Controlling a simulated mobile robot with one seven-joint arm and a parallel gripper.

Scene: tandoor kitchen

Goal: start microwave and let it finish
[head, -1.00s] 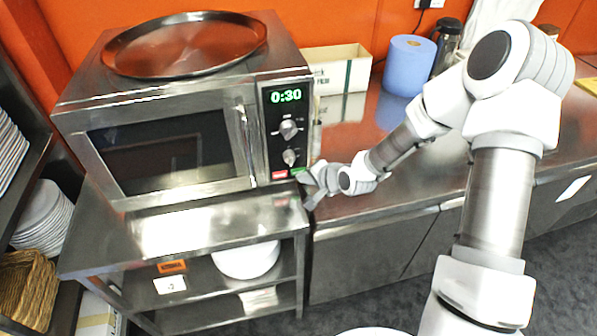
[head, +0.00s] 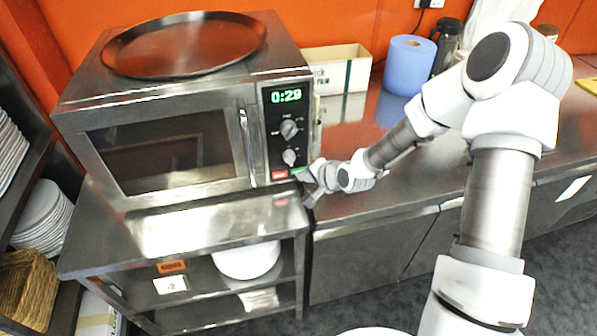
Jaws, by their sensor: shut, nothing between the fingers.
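The steel microwave (head: 170,155) stands on a steel shelf unit at the left, with its door shut. Its green display (head: 286,96) reads 0:29. Two knobs (head: 289,130) sit below the display. A red button (head: 280,174) shows at the panel's bottom, and a green button (head: 299,171) beside it is mostly covered by my gripper. My gripper (head: 306,178) is shut and empty, with its tips at the panel's lower right corner. I cannot tell whether they touch the green button.
A round dark tray (head: 185,45) lies on top of the microwave. A cardboard box (head: 338,70), a blue paper roll (head: 409,64) and a dark flask (head: 446,45) stand at the back of the steel counter (head: 365,150). White plates (head: 42,215) are stacked at the far left.

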